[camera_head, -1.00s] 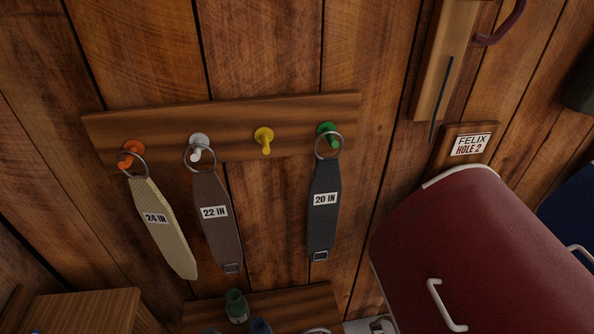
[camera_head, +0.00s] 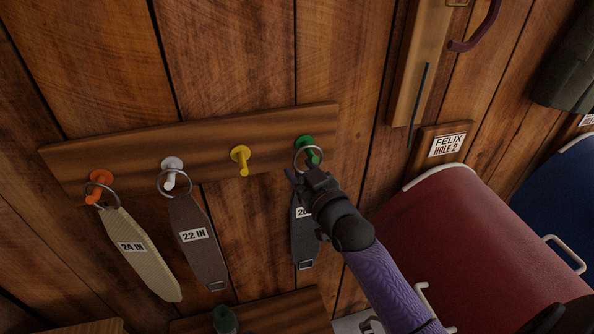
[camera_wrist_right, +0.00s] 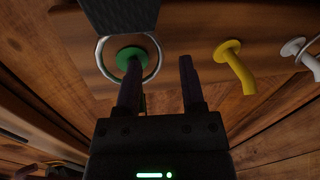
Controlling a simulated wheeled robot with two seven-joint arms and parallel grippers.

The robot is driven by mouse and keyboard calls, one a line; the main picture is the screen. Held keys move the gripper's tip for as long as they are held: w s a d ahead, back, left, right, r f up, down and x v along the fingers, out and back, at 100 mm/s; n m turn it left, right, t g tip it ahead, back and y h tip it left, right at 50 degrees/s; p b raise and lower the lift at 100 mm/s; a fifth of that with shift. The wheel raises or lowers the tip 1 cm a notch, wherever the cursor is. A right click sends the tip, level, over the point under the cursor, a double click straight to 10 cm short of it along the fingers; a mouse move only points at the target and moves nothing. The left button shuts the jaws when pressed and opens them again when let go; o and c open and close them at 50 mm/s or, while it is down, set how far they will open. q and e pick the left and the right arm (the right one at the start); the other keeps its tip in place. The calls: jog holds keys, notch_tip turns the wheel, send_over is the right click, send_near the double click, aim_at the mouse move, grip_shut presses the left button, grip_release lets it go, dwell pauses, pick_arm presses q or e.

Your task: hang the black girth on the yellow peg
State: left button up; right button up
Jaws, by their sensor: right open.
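The black girth (camera_head: 305,238), labelled 20 IN, hangs by its metal ring (camera_head: 296,153) on the green peg (camera_head: 305,144). The yellow peg (camera_head: 240,155) is bare, just left of the green one. My right gripper (camera_head: 303,178) is open in front of the girth's upper end, just below the ring, and hides part of the strap and label. In the right wrist view, the open fingers (camera_wrist_right: 160,80) reach toward the rail; one overlaps the ring and green peg (camera_wrist_right: 130,57). The girth (camera_wrist_right: 120,14) shows at the top edge. I cannot tell whether they touch. My left gripper is out of view.
A cream 24 IN girth (camera_head: 140,255) hangs on the orange peg (camera_head: 99,188), and a brown 22 IN girth (camera_head: 198,240) on the white peg (camera_head: 172,170). A red padded rack (camera_head: 480,240) stands at the right. A green bottle (camera_head: 225,319) is below.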

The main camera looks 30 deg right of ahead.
jog(key=shift+w, duration=1.15)
jog(key=c, duration=0.7)
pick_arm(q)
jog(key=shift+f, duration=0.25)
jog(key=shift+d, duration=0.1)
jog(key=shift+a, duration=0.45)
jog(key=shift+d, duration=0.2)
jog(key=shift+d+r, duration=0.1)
pick_arm(e)
jog(key=shift+r, duration=0.1)
